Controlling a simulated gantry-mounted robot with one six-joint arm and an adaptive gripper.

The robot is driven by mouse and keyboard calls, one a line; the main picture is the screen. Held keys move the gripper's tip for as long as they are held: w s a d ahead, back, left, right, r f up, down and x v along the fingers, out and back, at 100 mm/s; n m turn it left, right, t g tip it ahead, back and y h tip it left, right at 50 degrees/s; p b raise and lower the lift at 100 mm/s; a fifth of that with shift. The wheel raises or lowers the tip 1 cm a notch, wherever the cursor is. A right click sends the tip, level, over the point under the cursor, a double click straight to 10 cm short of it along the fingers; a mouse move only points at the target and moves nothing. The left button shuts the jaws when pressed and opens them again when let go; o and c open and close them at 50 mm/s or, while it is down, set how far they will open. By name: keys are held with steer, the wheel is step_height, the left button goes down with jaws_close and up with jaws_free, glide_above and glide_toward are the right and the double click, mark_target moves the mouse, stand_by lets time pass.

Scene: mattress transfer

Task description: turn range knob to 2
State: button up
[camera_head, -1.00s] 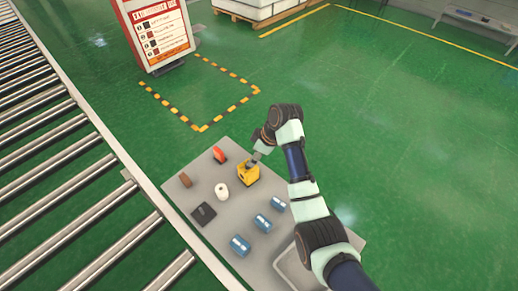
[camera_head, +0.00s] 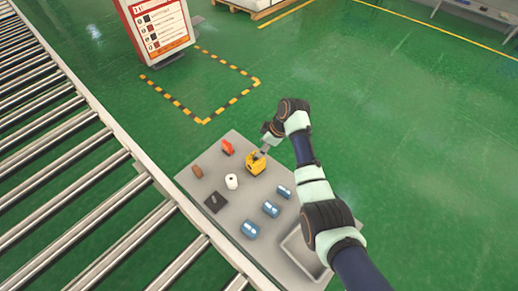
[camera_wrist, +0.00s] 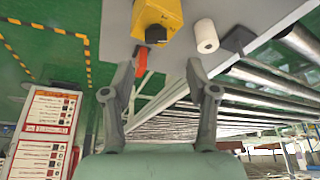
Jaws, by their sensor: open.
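A yellow box-shaped device (camera_head: 256,162) stands on the grey table, and its near part shows at the top of the wrist view (camera_wrist: 158,12). A dark round spot (camera_wrist: 156,34) on its face may be the range knob; no markings or setting can be read. My gripper (camera_head: 264,151) is at the device's upper right in the head view. In the wrist view my gripper (camera_wrist: 167,58) is open, its two fingers apart below the device. No contact with the knob shows. An orange-red object (camera_wrist: 142,60) appears near the left finger, beyond it.
The grey table (camera_head: 215,160) also bears a red object (camera_head: 227,147), a brown block (camera_head: 197,170), a white roll (camera_head: 232,181), a black item (camera_head: 215,202) and several blue cylinders (camera_head: 249,229). A grey tray (camera_head: 300,255) lies at the right. A roller conveyor (camera_head: 100,190) runs along the left.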

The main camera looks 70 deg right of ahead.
mark_target(255, 157)
steer(key=shift+d+f+b, duration=0.2)
steer(key=shift+f+b, duration=0.15)
steer(key=shift+f, duration=0.1)
steer(key=b+x, duration=0.2)
steer(key=x, duration=0.5)
steer(key=shift+d+f, duration=0.1)
